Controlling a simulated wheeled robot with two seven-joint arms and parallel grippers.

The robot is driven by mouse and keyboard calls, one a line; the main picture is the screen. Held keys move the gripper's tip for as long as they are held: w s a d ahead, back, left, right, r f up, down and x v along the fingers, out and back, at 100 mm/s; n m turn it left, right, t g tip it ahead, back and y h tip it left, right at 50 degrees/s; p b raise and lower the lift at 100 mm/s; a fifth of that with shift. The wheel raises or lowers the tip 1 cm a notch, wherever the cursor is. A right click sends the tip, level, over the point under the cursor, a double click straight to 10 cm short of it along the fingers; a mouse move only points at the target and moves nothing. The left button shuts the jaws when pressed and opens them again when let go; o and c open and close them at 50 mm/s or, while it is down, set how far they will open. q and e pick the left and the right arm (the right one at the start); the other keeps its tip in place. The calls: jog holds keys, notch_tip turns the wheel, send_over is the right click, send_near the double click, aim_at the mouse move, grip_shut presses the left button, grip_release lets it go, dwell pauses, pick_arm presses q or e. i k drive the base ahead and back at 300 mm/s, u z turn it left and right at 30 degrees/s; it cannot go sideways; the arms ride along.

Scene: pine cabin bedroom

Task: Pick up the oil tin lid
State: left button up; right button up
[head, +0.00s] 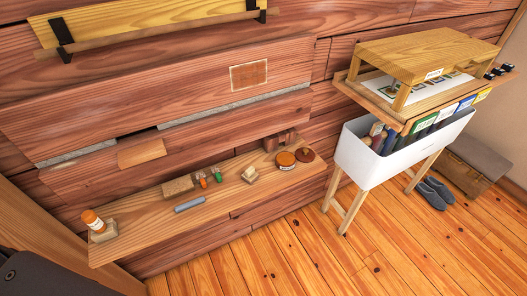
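I cannot tell whether the two touch. Neither of my grippers is in view.
The shelf also holds an orange-capped jar (92,220), a grey-blue bar (189,204), wooden blocks (178,186) and small bottles (217,174). At right stands a stand with a white bin (365,165); slippers (436,194) lie on the floor. The middle floor is clear.

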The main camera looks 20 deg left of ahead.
aim_at(304, 155)
jog(key=u, duration=0.9)
jog(key=i, duration=1)
jog(key=z, duration=0.05)
